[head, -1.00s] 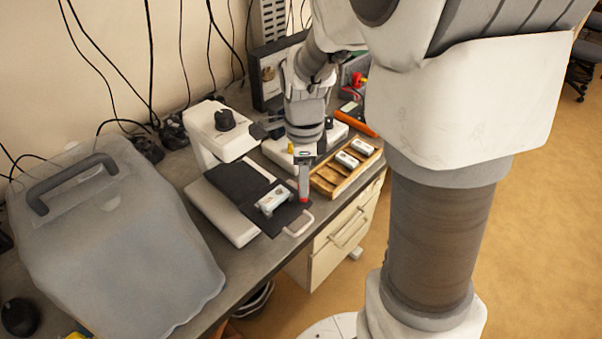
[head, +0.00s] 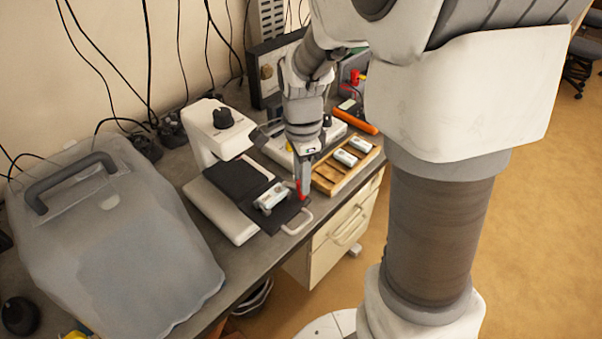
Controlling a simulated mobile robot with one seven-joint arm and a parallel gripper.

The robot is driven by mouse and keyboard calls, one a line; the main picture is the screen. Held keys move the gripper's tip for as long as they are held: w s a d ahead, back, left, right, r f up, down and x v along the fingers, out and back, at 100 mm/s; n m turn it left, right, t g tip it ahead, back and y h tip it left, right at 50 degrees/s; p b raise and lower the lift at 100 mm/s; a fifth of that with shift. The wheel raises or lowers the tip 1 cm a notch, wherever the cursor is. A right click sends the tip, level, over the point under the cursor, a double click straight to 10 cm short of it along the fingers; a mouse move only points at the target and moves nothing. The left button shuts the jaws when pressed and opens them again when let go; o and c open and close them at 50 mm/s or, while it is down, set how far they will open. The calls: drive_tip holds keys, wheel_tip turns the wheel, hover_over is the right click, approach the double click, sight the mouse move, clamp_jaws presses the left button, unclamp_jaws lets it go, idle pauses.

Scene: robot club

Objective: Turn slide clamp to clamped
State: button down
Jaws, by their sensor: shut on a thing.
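The microscope-like device (head: 222,128) stands on the bench with a white base and a flat black stage (head: 238,182). A small pale block with a light top (head: 269,197) lies on the stage near its front. My gripper (head: 303,190) points down at the right edge of the stage, just right of the block. It is shut on a small part there, which I take to be the slide clamp; the fingers mostly hide it. Red shows at the fingertips. The clamp's exact position is too small to tell.
A wooden tray (head: 326,187) with white blocks lies close to the right of my gripper. A pale handle (head: 297,222) sticks out at the stage's front. Cables hang behind.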

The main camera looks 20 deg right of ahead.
drive_tip(key=n, duration=0.6)
drive_tip(key=shift+n, duration=0.3)
idle(0.4)
drive_tip(key=c, duration=0.7)
unclamp_jaws()
drive_tip(key=shift+o, duration=0.2)
wheel_tip(320, 180, up, 17)
drive_tip(key=p, duration=0.1)
drive_tip(key=shift+r, duration=0.2)
